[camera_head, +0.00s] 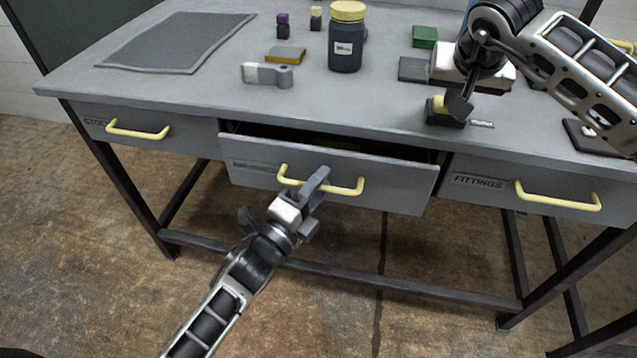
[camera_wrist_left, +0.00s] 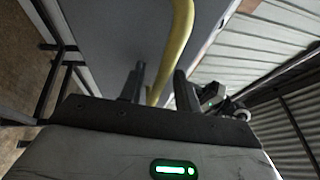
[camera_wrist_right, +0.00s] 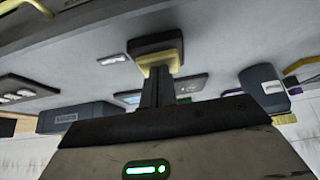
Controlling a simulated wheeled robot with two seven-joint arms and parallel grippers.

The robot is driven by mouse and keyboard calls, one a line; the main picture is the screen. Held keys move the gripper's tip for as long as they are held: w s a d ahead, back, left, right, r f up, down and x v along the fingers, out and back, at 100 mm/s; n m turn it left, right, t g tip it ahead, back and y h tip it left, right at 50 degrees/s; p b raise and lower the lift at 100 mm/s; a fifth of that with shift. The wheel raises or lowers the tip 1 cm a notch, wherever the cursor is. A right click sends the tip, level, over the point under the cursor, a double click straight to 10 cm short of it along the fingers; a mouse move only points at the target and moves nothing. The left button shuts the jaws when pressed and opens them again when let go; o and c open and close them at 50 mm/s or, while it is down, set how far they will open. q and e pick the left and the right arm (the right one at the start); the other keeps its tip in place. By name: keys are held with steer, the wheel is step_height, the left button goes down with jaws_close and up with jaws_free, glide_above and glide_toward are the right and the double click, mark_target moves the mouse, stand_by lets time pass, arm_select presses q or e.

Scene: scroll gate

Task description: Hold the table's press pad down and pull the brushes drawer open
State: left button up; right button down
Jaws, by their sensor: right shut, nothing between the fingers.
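The table's middle drawer (camera_head: 240,172) stands partly open, with a dark gap above its front. Its label is too faint to read. My left gripper (camera_head: 312,205) is at its yellow handle (camera_head: 347,190). In the left wrist view the fingers (camera_wrist_left: 160,88) stand apart, with the yellow handle bar (camera_wrist_left: 178,40) running between them and room on one side. My right gripper (camera_head: 460,106) is shut and points down at the press pad (camera_head: 438,104), a yellow-topped dark block. In the right wrist view the shut fingertips (camera_wrist_right: 157,72) meet the yellow pad (camera_wrist_right: 160,58); exact contact is hard to tell.
The left drawer (camera_head: 150,148) and the FITTINGS drawer (camera_head: 480,195) are closed. On the tabletop are a grey mat (camera_head: 175,42), a dark jar (camera_head: 346,45), a grey clamp-like part (camera_head: 267,74), and a green block (camera_head: 425,37). Floor in front is clear.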

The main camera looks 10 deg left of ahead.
steer(key=shift+s+f, duration=0.1)
steer(key=shift+f, duration=0.15)
arm_select(q)
steer(key=v, duration=1.2)
